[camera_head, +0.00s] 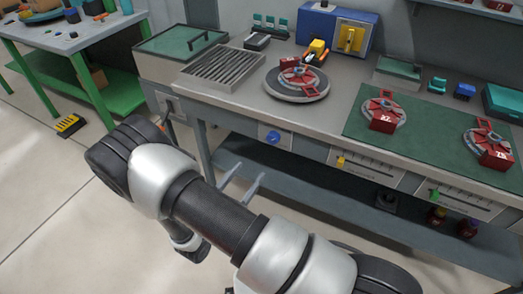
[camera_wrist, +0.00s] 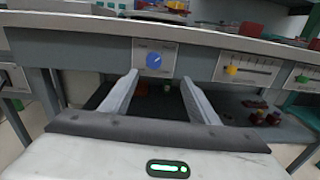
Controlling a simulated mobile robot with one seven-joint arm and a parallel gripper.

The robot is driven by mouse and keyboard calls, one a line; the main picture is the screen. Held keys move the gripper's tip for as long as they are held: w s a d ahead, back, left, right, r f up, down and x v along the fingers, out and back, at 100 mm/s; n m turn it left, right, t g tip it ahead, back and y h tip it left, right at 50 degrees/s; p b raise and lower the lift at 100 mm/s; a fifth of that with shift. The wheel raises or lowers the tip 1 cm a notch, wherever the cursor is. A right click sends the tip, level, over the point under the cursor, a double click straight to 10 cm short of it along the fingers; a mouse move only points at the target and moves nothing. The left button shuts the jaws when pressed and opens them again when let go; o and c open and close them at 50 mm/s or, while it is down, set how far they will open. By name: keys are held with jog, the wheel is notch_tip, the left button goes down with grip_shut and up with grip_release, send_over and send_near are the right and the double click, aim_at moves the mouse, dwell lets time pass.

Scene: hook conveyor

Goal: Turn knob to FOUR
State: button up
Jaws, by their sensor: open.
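A round blue knob (camera_head: 273,137) sits on a light plate on the front face of the workbench. It also shows in the wrist view (camera_wrist: 154,60), with a pale mark on it that seems to point to the upper right. Small labels surround the knob but are too small to read. My gripper (camera_head: 243,179) is in front of the bench and below the knob, with its two fingers apart and nothing between them. In the wrist view my gripper (camera_wrist: 159,77) frames the knob plate just beyond the fingertips, apart from it.
To the right on the bench front are slider panels with a yellow handle (camera_head: 341,161) and a green handle (camera_head: 434,196). The bench edge overhangs above the knob. A lower shelf (camera_head: 300,188) holds dark bottles at right. The floor at left is mostly clear.

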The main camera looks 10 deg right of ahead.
jog(key=f, duration=0.1)
send_near(271, 140)
jog(key=shift+n+t+y, duration=0.3)
jog(key=shift+n+y, duration=0.1)
jog(key=x, duration=0.4)
jog(key=b+x, duration=0.1)
jog(key=x, duration=0.3)
jog(key=shift+s+d, duration=0.1)
jog(key=shift+d, duration=0.2)
jog(key=c, duration=1)
jog(key=shift+c, duration=0.2)
